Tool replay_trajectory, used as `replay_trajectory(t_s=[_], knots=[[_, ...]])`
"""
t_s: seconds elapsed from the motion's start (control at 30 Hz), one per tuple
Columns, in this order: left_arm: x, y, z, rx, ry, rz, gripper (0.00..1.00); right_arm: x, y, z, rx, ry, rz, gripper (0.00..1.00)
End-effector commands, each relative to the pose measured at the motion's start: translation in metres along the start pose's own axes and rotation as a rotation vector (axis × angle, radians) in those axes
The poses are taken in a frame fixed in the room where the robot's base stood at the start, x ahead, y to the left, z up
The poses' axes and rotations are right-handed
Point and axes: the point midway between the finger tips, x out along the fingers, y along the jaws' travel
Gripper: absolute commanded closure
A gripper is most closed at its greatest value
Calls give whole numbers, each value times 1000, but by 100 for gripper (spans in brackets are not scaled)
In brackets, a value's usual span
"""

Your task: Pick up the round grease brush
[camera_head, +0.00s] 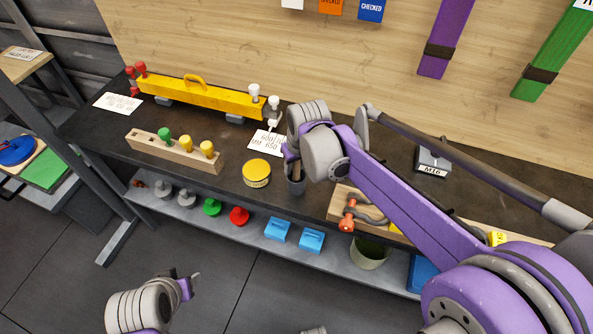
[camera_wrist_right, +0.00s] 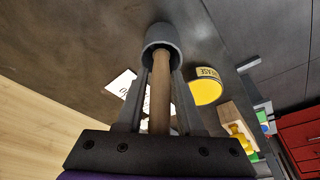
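The round grease brush shows as a brown wooden handle (camera_wrist_right: 160,95) standing in a dark grey cup (camera_wrist_right: 162,40); its bristle end is hidden inside the cup. In the head view the cup (camera_head: 296,186) stands near the bench's front edge, right of the yellow grease tin (camera_head: 256,173). My right gripper (camera_wrist_right: 162,72) points down over the cup with one finger on each side of the handle. Whether the fingers press on it I cannot tell. My left gripper (camera_head: 188,287) is low in front of the bench, away from the brush; its fingers are unclear.
A wooden block with green and yellow plugs (camera_head: 172,152) stands left of the tin. A long yellow bar (camera_head: 205,97) lies behind. A wooden tray with an orange shackle (camera_head: 347,213) lies right of the cup. The lower shelf (camera_head: 262,248) holds knobs and blue blocks.

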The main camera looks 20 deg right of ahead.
Motion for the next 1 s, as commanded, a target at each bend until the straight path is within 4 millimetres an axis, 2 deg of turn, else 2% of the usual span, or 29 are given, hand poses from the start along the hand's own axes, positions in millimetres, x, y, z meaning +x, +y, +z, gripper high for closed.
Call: replay_trajectory(t_s=[0.03,0.17,0.2,0.63,0.77,1.0], knots=[[0,0,0,0,0,0,50,0,0,0,0,0,0,75],[0,0,0,0,0,0,50,0,0,0,0,0,0,98],[0,0,0,0,0,0,50,0,0,0,0,0,0,100],[0,0,0,0,0,0,50,-6,0,-2,0,0,0,100],[-2,0,-2,0,1,0,50,-25,0,-7,0,0,0,100],[-5,0,-5,0,4,0,50,-72,0,-20,0,0,0,100]])
